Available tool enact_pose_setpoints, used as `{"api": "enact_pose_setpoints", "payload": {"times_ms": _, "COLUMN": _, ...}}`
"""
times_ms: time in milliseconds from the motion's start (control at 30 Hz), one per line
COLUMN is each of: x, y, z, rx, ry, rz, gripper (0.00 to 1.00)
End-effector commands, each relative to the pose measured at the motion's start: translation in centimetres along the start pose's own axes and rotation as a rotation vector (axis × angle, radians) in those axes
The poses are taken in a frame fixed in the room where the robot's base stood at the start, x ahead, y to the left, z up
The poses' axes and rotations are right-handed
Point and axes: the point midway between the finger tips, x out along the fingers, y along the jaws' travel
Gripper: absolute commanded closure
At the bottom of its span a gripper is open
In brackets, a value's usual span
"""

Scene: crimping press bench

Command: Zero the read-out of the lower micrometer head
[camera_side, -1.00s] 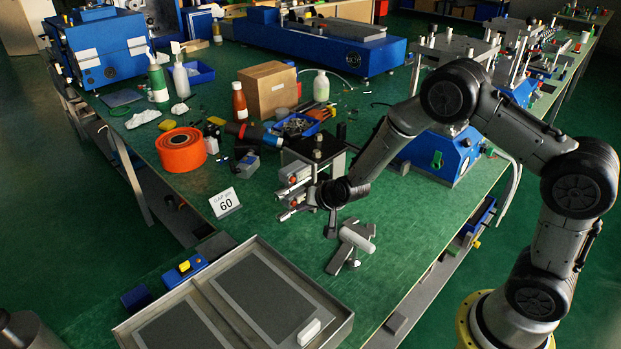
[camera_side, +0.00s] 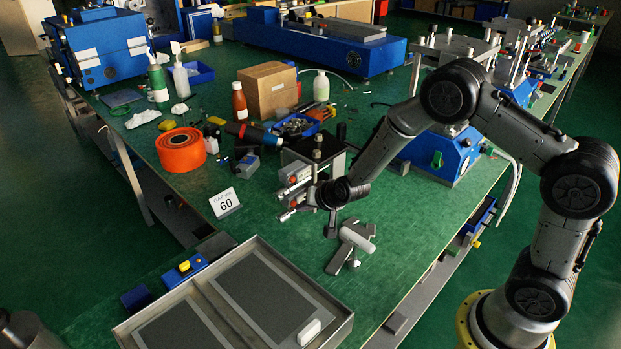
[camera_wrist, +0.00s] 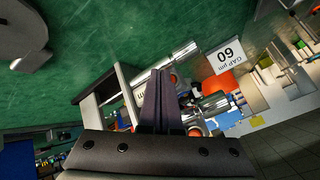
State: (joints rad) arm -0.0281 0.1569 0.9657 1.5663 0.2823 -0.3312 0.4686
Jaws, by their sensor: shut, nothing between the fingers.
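Two silver micrometer heads with red-orange parts sit on a dark-topped stand (camera_side: 312,151) near the table's middle. In the side view the upper head (camera_side: 292,173) is above the lower head (camera_side: 290,192), which is partly hidden by my wrist. In the wrist view one silver head (camera_wrist: 183,53) lies just right of my fingertips and another (camera_wrist: 216,103) farther right; I cannot tell which is the lower one. My gripper (camera_wrist: 160,73) is shut and empty, its tips close beside the heads. Contact cannot be told. The read-out digits and buttons are not legible.
A card reading "GAP µm 60" (camera_side: 224,202) stands left of the heads. A grey tool stand (camera_side: 352,243) is in front, and a grey tray (camera_side: 337,327) lies at the front edge. An orange roll (camera_side: 181,151) sits at left. Bare green table lies around the card.

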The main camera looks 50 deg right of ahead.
Motion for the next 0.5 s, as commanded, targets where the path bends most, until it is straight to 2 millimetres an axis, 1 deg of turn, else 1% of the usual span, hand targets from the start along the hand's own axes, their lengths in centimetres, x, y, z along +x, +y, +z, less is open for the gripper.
{"api": "enact_pose_setpoints", "payload": {"times_ms": 267, "x": 0.02, "y": -0.02, "z": -0.01, "rx": 0.0, "ry": 0.0, "rz": 0.0, "gripper": 1.0}}
{"api": "enact_pose_setpoints", "payload": {"times_ms": 500, "x": 0.49, "y": -0.41, "z": -0.43, "rx": 0.0, "ry": 0.002, "rz": -0.001, "gripper": 1.0}}
